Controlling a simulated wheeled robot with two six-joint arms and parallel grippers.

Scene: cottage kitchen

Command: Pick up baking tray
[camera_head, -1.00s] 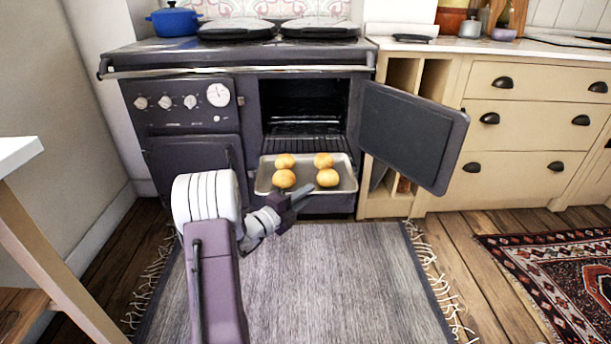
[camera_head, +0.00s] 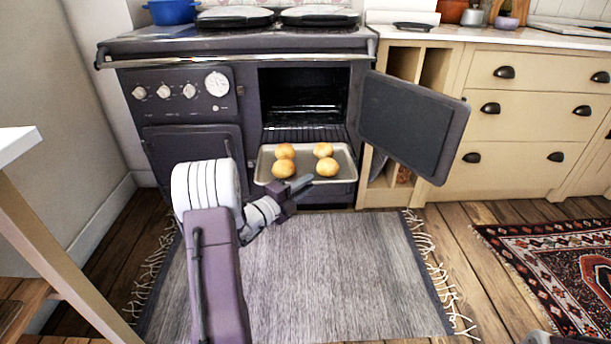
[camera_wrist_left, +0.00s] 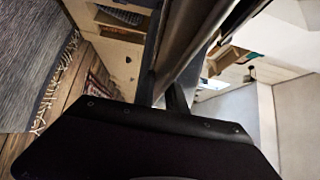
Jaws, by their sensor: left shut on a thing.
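The baking tray (camera_head: 340,158) is a pale, shallow metal tray with several golden buns (camera_head: 285,168) on it. It sits level at the mouth of the open oven (camera_head: 305,100), in front of the rack. In the left wrist view the tray's rim (camera_wrist_left: 180,40) shows as a metallic strip between the fingers. My right gripper does not show.
The oven door (camera_head: 412,125) stands open to the right of the tray. A grey rug (camera_head: 320,270) covers the floor in front. Cream drawers (camera_head: 535,125) stand at the right. A white-topped table (camera_head: 18,150) is at the left edge.

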